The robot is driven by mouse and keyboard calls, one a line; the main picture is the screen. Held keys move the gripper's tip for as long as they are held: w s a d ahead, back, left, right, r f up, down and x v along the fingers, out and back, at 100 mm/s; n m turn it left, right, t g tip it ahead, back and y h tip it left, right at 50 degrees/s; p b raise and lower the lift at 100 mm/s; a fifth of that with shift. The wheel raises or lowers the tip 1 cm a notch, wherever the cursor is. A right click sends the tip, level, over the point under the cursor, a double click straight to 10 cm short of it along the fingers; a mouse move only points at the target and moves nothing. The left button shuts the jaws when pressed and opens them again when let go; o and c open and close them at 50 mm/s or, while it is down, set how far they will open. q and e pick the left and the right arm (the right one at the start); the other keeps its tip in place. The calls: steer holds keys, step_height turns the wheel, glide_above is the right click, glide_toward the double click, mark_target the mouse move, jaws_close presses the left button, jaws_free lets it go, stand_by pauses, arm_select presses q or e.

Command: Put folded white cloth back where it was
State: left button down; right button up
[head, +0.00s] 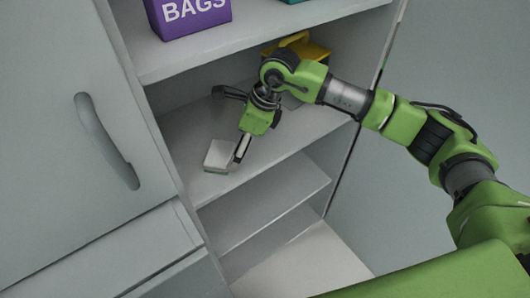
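The folded white cloth (218,155) is a small, flat, pale block at the left front of the middle cabinet shelf (288,140). My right gripper (238,160) reaches down from the right, its fingertips at the cloth's right edge. The fingers overlap in this view, so I cannot tell whether they grip the cloth or only stand beside it. I also cannot tell whether the cloth rests fully on the shelf. My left gripper is not in view.
A purple box marked BAGS (190,14) stands on the shelf above. A yellow object (300,45) is partly hidden behind my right arm. A cabinet door with a handle (107,142) is at the left. Lower shelves (265,213) look empty.

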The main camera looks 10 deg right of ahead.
steer(key=s+d+b, duration=0.2)
steer(key=s+d, duration=0.1)
steer(key=d, duration=0.4)
steer(key=shift+d, duration=0.15)
